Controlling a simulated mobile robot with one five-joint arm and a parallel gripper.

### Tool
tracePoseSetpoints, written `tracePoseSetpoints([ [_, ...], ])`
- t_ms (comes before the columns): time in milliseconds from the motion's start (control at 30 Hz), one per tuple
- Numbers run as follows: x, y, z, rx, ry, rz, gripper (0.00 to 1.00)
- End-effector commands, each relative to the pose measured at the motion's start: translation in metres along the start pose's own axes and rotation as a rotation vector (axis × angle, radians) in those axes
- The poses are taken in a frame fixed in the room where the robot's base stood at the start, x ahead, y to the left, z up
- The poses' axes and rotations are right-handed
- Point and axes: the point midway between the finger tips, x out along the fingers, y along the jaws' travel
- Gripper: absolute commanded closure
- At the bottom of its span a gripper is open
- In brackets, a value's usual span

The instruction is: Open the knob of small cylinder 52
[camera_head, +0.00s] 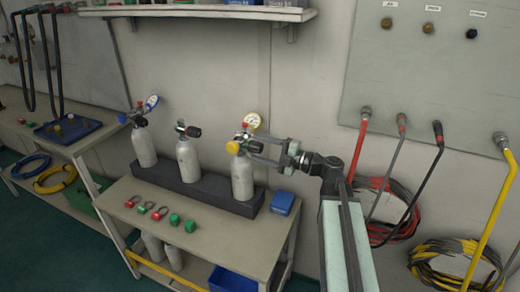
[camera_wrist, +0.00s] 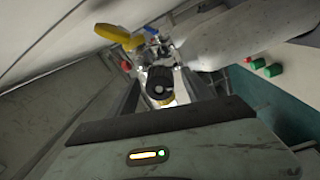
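Three small white cylinders stand upright in a dark rack on the bench: left (camera_head: 144,148), middle (camera_head: 189,162) and right (camera_head: 242,178). No number 52 is readable on them. The right cylinder has a valve with a black knob (camera_head: 255,147), a yellow round part (camera_head: 232,147) and a gauge (camera_head: 252,121). My gripper (camera_head: 266,150) is at that valve, coming from the right. In the wrist view the black knob (camera_wrist: 161,84) lies between my two spread fingers, with gaps at its sides. Contact cannot be told. The cylinder body (camera_wrist: 235,38) shows at the upper right.
A blue box (camera_head: 283,203) stands right of the rack. Red and green fittings (camera_head: 160,213) lie on the bench front. A shelf (camera_head: 200,12) hangs above. A wall panel (camera_head: 430,70) with hoses is at the right. A blue tray (camera_head: 68,129) sits on the left bench.

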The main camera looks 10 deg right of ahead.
Motion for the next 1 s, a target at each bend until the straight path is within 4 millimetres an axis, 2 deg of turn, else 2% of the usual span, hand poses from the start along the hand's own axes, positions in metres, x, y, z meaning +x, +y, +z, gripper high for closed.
tracePoseSetpoints([
  [167, -0.011, 0.000, 0.000, 0.000, -0.001, 0.000, 0.41],
  [400, -0.058, 0.000, 0.001, 0.000, -0.004, 0.001, 0.41],
  [533, -0.074, 0.000, 0.001, 0.000, -0.002, 0.000, 0.41],
  [1000, -0.076, -0.004, -0.001, 0.024, 0.002, -0.016, 0.41],
])
